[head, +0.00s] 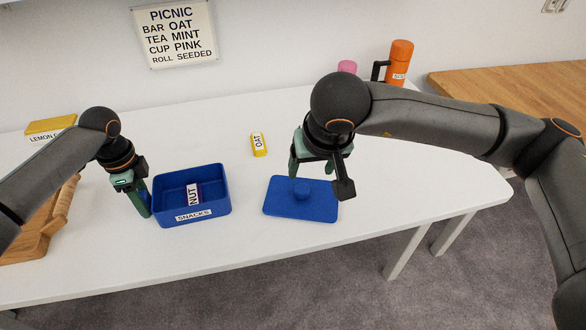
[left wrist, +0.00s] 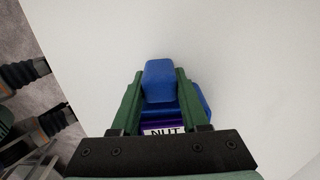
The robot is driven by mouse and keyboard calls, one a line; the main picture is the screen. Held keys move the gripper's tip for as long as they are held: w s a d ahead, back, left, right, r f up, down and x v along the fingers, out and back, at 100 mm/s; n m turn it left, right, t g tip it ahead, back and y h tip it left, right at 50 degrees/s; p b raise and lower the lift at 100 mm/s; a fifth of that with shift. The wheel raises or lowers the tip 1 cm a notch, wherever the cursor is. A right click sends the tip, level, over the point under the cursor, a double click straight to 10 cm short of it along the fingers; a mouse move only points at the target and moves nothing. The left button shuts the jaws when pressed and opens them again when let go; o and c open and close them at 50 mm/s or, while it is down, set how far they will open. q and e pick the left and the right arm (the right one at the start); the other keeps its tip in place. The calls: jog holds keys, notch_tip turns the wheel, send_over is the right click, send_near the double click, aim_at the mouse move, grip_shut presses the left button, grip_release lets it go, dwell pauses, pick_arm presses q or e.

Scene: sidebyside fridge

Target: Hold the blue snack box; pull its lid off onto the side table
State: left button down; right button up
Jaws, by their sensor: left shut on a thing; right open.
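The blue snack box (head: 193,213), labelled SNACKS, stands uncovered on the white table (head: 110,255), with a NUT bar (head: 193,194) inside. My left gripper (head: 145,203) is at the box's left side, shut on a blue part of it. In the left wrist view that blue part (left wrist: 158,80) sits between the green fingers, with the NUT label (left wrist: 163,131) close by. My right gripper (head: 319,170) is open around or just above the knob; contact is unclear.
A yellow OAT bar (head: 259,145) lies behind, between box and lid. A wooden board (head: 50,220) and a yellow LEMON pack (head: 50,126) are at the left. An orange flask (head: 399,62) and pink item (head: 347,67) stand at the back. A wooden-topped surface (head: 510,85) is at the right.

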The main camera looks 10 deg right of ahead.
pick_arm(q)
jog(key=shift+c, duration=1.7)
grip_release()
notch_tip(320, 180, up, 12)
jog(key=shift+s, duration=0.1)
